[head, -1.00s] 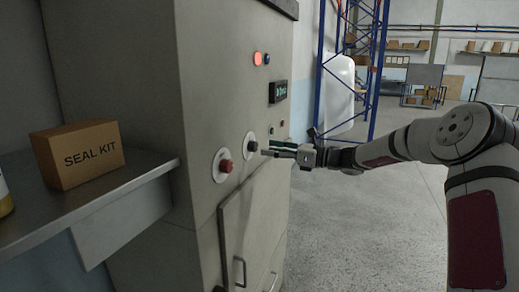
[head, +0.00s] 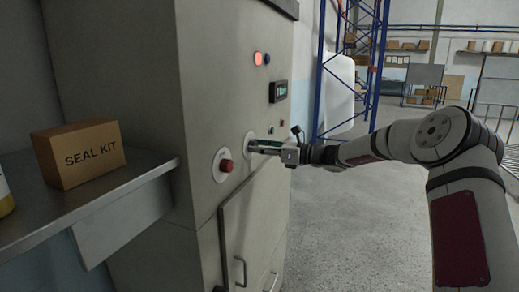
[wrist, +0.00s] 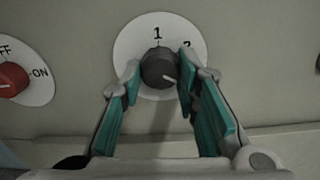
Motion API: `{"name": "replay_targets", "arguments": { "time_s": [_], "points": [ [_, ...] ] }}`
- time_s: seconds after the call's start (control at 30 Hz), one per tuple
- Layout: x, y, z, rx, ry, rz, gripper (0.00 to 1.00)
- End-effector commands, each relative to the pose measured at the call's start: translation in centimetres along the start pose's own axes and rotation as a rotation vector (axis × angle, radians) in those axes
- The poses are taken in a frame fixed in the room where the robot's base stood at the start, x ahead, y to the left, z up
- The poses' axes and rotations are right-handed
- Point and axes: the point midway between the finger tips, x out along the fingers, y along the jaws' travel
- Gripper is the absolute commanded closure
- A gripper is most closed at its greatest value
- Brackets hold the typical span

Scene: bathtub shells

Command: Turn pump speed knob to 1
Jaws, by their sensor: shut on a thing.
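The dark round pump speed knob (wrist: 157,72) sits on a white dial plate (wrist: 128,42), with 1 at the top and a partly hidden 2 at upper right. A pale mark on the knob's face points to the lower right, away from the 1. My gripper (wrist: 160,67) has its teal-padded fingers on either side of the knob and is shut on it. In the head view my gripper (head: 252,147) reaches the dial plate (head: 247,139) from the right and hides the knob.
A red OFF/ON knob (wrist: 12,79) is left of the dial; it also shows in the head view (head: 226,166). A red light (head: 258,58) and a small display (head: 278,91) are higher on the cabinet. A SEAL KIT box (head: 80,153) stands on the left shelf (head: 120,194).

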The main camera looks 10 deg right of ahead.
Motion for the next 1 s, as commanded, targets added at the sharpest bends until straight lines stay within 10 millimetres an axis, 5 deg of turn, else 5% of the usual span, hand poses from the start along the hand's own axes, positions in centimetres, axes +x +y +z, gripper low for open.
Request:
{"name": "replay_targets", "arguments": {
  "time_s": [0.47, 1.0],
  "points": [
    [0.00, -0.04, 0.01, -0.139, 0.000, 0.000, 0.99],
    [-0.04, -0.21, 0.03, -0.632, -0.001, 0.000, 0.99]
  ]
}}
